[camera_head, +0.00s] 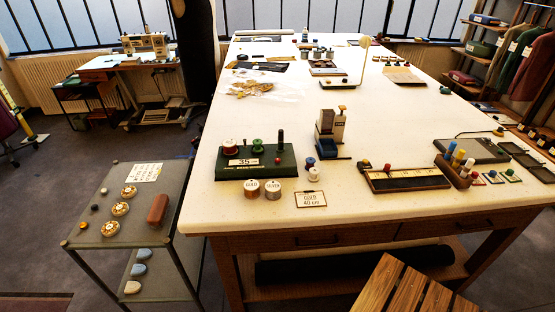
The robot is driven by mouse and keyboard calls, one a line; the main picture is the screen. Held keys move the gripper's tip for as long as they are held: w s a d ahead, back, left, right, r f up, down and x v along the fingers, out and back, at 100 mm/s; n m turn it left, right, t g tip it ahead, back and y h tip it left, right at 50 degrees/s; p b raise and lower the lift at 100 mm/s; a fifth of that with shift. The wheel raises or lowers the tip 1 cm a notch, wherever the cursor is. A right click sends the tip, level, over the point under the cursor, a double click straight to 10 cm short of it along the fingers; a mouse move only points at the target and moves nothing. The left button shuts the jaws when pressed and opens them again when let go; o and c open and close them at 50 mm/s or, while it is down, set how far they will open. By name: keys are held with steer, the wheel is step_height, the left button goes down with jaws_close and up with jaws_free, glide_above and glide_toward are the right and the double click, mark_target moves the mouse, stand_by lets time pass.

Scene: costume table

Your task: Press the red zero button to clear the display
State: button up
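A dark green counter box (285,172) stands at the near left of the large cream table. Its white display (243,162) reads 35. A small red spot (278,160) shows on the box at the foot of an upright black post (280,140); it may be the zero button, but it is too small to be sure. A red-and-white spool (230,146) and a green spool (258,146) sit on top of the box. My gripper is not in view, and nothing touches the box.
Two spools marked GOLD (252,189) and SILVER (273,189) and a GOLD 40 card (311,199) stand before the box. A beige-and-blue device (329,133) is to its right. A grey trolley (110,238) is at left; wooden slats (405,288) are in front.

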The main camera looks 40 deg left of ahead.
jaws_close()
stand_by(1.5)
